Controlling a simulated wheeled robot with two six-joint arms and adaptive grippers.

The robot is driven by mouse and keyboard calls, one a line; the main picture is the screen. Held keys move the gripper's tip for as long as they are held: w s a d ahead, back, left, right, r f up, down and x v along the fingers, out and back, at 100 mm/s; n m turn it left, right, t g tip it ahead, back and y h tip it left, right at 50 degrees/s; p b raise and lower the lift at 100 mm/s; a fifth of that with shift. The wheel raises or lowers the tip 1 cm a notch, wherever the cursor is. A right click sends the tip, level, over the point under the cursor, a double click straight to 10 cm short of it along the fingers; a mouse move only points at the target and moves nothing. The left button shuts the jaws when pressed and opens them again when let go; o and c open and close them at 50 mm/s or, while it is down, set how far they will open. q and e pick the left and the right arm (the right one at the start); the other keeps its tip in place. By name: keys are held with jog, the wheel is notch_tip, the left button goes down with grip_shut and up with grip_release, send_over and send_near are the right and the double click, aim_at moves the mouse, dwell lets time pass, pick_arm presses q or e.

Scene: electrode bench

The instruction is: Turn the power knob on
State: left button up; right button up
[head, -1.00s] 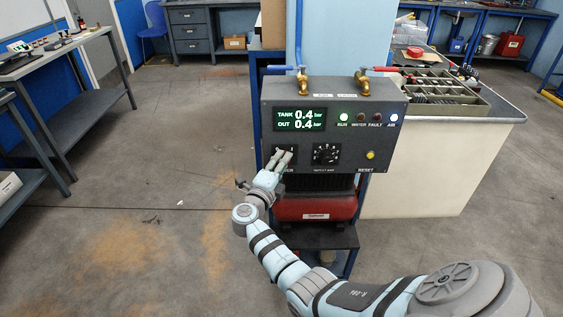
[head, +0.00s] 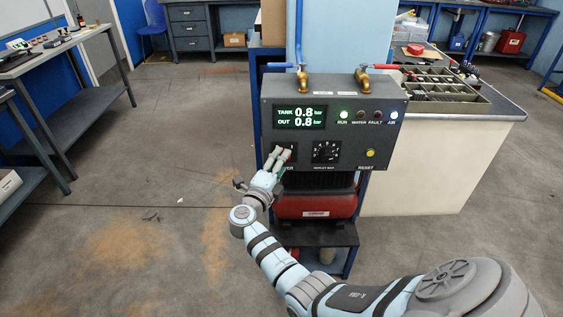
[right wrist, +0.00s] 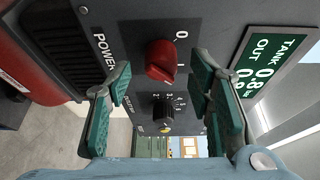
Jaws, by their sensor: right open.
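The red power knob (right wrist: 161,60) is on the dark front panel (head: 340,158) of the compressor unit. In the right wrist view it sits between the green-padded fingertips of my right gripper (right wrist: 160,70), with a gap on both sides. The gripper is open and empty. POWER, 0 and I marks show around the knob; I cannot tell exactly where its handle points. In the head view my right gripper (head: 278,156) is at the panel's lower left and largely hides the knob. The display (head: 299,117) reads 0.8 bar for TANK and OUT, and the RUN lamp (head: 344,115) is lit.
A black outlet dial (head: 326,152) is right of the power knob, with a yellow reset button (head: 370,153) farther right. Brass valves (head: 302,83) stand on top. A red tank (head: 315,205) is below. A bench with a divided tray (head: 445,88) is at right.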

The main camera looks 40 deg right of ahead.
jog(key=v, duration=0.6)
jog(key=shift+s+a, duration=0.1)
